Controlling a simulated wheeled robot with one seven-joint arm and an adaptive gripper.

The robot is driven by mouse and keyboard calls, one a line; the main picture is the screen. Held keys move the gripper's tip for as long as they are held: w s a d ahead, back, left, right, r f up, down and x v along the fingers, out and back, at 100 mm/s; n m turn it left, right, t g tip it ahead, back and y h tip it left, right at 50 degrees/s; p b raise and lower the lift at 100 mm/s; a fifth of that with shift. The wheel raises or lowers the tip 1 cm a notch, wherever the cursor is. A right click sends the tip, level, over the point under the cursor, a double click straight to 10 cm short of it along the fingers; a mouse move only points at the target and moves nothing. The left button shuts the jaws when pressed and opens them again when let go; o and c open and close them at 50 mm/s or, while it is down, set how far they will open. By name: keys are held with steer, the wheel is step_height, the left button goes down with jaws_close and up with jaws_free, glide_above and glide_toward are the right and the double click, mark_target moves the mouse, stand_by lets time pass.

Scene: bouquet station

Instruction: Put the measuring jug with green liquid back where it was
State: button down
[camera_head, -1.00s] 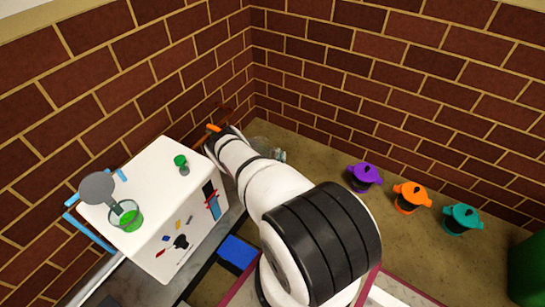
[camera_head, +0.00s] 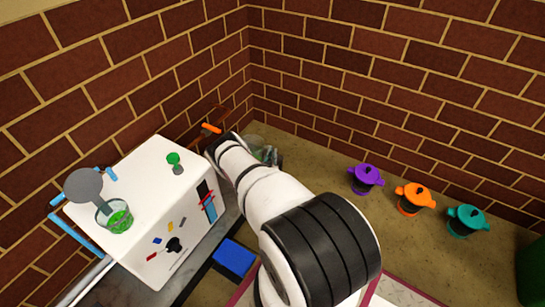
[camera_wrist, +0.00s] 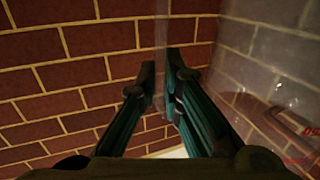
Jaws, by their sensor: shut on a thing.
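A clear glass vessel (camera_head: 256,144), apparently the measuring jug, shows partly behind my arm near the wall corner in the head view. In the wrist view its transparent wall with red markings (camera_wrist: 300,128) fills the right side. My gripper (camera_wrist: 167,75) is shut on the jug, with a narrow clear part between the fingertips. Its contents are hard to make out, with only a faint green tint in the head view. Much of the jug is hidden by my arm. Another glass with green contents (camera_head: 117,220) stands on the white box, under a grey round thing (camera_head: 83,185).
The white box (camera_head: 140,195) stands at the left with a small green-topped item (camera_head: 175,161). Purple (camera_head: 366,178), orange (camera_head: 414,198) and teal (camera_head: 466,220) pots stand at the right. A blue block (camera_head: 233,258) lies near my arm. The counter (camera_head: 310,152) between corner and pots is clear.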

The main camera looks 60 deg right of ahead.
steer(key=shift+w, duration=0.1)
steer(key=c, duration=1.7)
jaws_free()
steer(key=shift+f, duration=0.1)
steer(key=shift+a, duration=0.25)
steer(key=p+v, duration=0.4)
steer(key=v, duration=0.7)
steer(key=shift+s+a, duration=0.2)
steer(key=shift+s, duration=0.1)
